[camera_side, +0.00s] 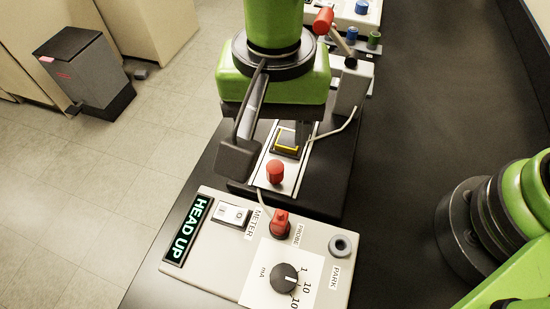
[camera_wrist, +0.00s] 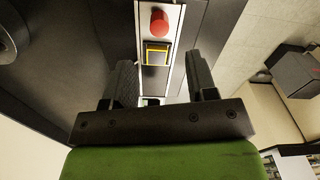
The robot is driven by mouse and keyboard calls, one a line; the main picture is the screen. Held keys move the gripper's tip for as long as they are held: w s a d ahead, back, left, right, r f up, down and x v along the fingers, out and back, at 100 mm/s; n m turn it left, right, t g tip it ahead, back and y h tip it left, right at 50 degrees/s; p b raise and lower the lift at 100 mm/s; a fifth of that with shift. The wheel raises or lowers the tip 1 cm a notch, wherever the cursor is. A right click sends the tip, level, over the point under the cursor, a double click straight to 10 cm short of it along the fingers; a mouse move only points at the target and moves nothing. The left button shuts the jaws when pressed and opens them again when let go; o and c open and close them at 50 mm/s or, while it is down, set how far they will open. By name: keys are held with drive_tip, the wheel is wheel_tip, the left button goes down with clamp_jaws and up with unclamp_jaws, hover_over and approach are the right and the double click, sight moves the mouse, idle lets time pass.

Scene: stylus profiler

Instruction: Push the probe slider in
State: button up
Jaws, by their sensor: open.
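A pale, narrow slide track (camera_side: 259,181) runs along a black base. It carries a red cylindrical knob (camera_side: 275,171) at its near end and a dark block with a yellow edge (camera_side: 286,142) behind the knob. In the wrist view the red knob (camera_wrist: 159,22) and the yellow-edged block (camera_wrist: 157,54) lie beyond the fingertips. My gripper (camera_wrist: 162,78) is open and empty, with its two dark fingers on either side of the track in the picture.
A grey control box (camera_side: 210,247) stands in front, with a lit HEAD UP display (camera_side: 187,229), a rocker switch (camera_side: 232,215), a red PROBE plug (camera_side: 281,224), a black dial (camera_side: 284,278) and a PARK socket (camera_side: 343,245). A red-ended lever (camera_side: 323,21) stands behind. Dark bench lies bare at right.

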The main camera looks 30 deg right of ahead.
sight(275, 167)
wheel_tip(275, 167, down, 9)
drive_tip(key=shift+f, duration=0.2)
idle(0.3)
